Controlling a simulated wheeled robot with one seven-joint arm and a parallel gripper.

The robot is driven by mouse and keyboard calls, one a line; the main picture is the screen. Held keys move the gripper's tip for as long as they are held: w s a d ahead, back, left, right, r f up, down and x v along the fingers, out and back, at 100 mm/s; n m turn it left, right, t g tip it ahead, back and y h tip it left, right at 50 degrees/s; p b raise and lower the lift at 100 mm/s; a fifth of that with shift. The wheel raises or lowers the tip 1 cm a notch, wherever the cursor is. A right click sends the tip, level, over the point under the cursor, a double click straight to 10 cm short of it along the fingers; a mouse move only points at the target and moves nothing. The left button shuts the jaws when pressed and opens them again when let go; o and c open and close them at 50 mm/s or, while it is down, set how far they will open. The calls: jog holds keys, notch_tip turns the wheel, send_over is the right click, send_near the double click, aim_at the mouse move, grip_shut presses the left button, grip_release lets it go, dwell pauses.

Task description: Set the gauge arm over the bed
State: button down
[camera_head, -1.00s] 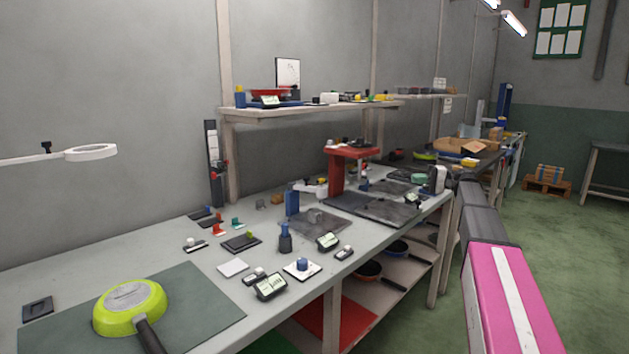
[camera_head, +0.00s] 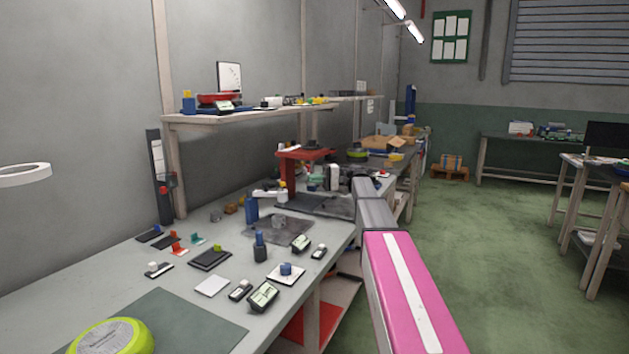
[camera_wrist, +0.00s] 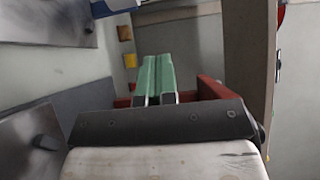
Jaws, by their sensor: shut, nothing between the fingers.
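A red gauge stand (camera_head: 290,178) with a red arm (camera_head: 305,154) on top stands on the long bench. A dark flat bed (camera_head: 330,207) lies at its foot. The red arm reaches out to the right above part of the bed. My gripper (camera_head: 313,177) is close to the right of the red column, below the arm's level; it is small there and contact cannot be told. In the wrist view my gripper's green fingers (camera_wrist: 157,62) are together and empty. Red parts (camera_wrist: 210,88) show behind and beside them, partly hidden by my gripper's body.
Small blocks and display units (camera_head: 263,296) crowd the bench front. A shelf (camera_head: 240,115) runs above the bench.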

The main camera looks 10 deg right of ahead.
jog(key=s+a, duration=0.3)
jog(key=a, duration=0.5)
jog(key=shift+s+a, duration=0.3)
jog(key=shift+s, duration=0.05)
jog(key=s+m+t, duration=0.1)
jog(key=s, duration=0.1)
jog(key=s+a+m+t, duration=0.1)
jog(key=s+t, duration=0.1)
jog(key=s+m+t, duration=0.1)
jog(key=t, duration=0.1)
jog(key=shift+s+a, duration=0.25)
jog(key=shift+s, duration=0.15)
